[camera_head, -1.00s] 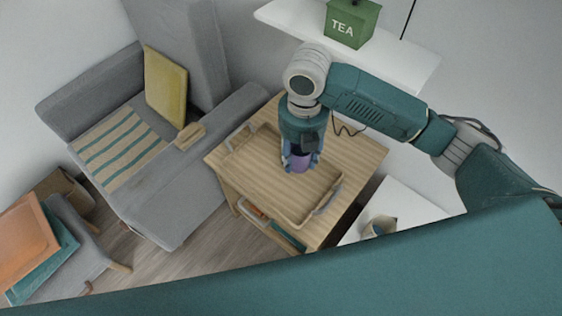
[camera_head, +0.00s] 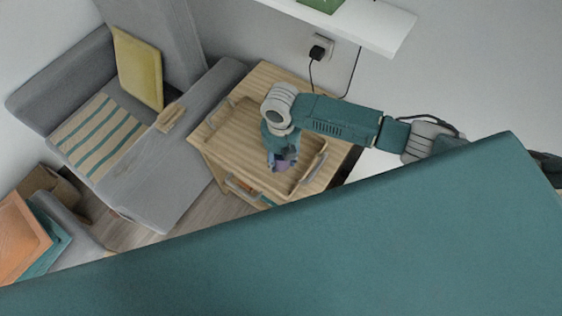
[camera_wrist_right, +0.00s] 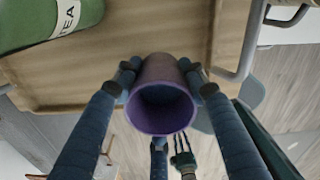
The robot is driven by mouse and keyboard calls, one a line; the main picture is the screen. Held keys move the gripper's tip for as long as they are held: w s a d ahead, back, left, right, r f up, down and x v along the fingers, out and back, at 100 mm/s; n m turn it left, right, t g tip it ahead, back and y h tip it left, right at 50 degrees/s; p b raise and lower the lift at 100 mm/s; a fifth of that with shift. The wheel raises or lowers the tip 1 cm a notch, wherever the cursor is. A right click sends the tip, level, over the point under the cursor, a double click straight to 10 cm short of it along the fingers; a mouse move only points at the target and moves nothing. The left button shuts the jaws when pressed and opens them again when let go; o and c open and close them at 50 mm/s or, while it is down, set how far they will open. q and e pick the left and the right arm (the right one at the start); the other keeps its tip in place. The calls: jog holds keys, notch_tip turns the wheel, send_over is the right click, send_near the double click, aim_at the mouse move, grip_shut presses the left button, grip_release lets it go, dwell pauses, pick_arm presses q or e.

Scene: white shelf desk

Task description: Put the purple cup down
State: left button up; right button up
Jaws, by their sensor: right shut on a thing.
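The purple cup (camera_head: 279,168) is over the front part of the wooden tray (camera_head: 228,121) on the small wooden table (camera_head: 263,75). My right gripper (camera_head: 282,160) points down at it and is shut on it. In the right wrist view, the cup (camera_wrist_right: 160,108) sits between the two fingers of my right gripper (camera_wrist_right: 161,82), and its open rim faces the camera. I cannot tell whether the cup's base touches the tray. My left gripper is not in view.
A green tea container (camera_wrist_right: 45,22) shows at the upper left of the wrist view. A white shelf (camera_head: 375,24) is on the wall above the table. A grey armchair (camera_head: 150,165) stands left of the table. The tray's left part is bare.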

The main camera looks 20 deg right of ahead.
aim_at(281, 164)
jog(key=shift+f, duration=1.45)
jog(key=shift+f, duration=0.15)
jog(key=o, duration=1.4)
jog(key=shift+c, duration=0.2)
notch_tip(281, 164, up, 12)
